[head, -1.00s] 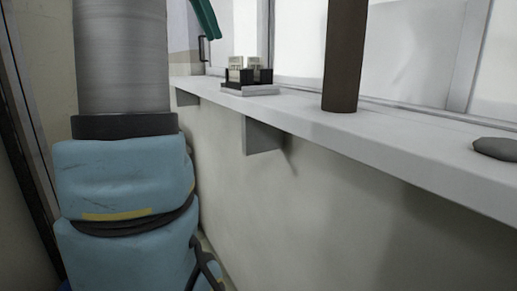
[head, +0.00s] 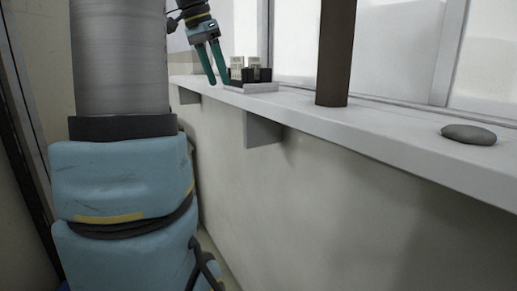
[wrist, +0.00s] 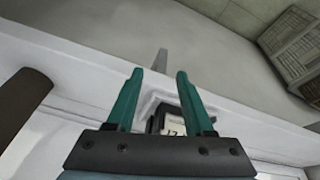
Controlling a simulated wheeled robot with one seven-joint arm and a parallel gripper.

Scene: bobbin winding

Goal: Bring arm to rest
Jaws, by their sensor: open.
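My gripper (head: 219,81) has two green fingers that point downward beside the left end of a small dark holder (head: 263,75) on the sill. The fingers are apart with nothing between them. The holder carries pale bobbin-like pieces (head: 254,68) and stands on a light grey base (head: 258,87). In the wrist view my gripper (wrist: 160,74) is open. I cannot tell whether the fingers touch the holder.
A long white sill (head: 330,125) runs below the windows, with a bracket (head: 262,130) under it. A brown post (head: 335,55) stands on the sill, and a grey stone (head: 468,134) lies at its right. A slatted grey crate (wrist: 295,45) shows in the wrist view.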

